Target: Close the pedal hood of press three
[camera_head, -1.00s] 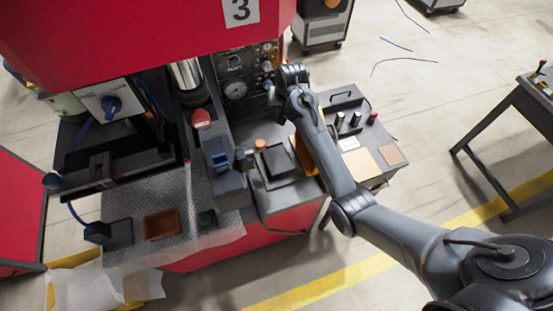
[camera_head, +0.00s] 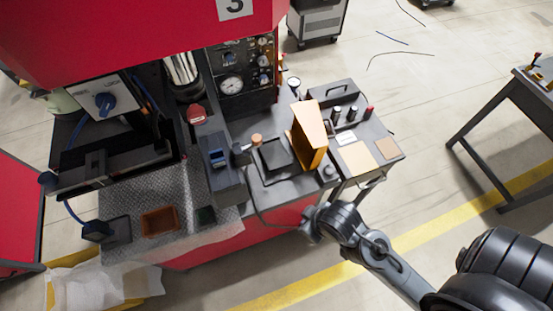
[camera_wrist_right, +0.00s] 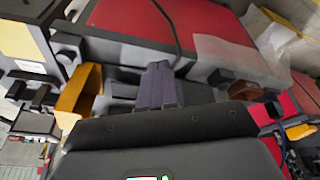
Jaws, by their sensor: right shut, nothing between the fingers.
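The number 3 marks the red press (camera_head: 150,35). Its yellow-orange pedal hood (camera_head: 309,135) stands tilted up, open, beside the square black pedal pad (camera_head: 275,160) on the bench. The hood also shows in the right wrist view (camera_wrist_right: 78,95), left of my fingers. My right gripper (camera_wrist_right: 160,75) is shut and empty, apart from the hood. In the head view my right arm reaches in from the lower right, its end in front of the bench's front edge, below the hood. The fingertips are hard to make out there. My left gripper is not in view.
An orange button (camera_head: 257,140) and a blue-topped dark block (camera_head: 220,165) stand left of the pad. Several knobs and a handle (camera_head: 342,90) sit right of the hood. A brown tray (camera_head: 160,222) lies at left. A separate table (camera_head: 535,90) stands far right.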

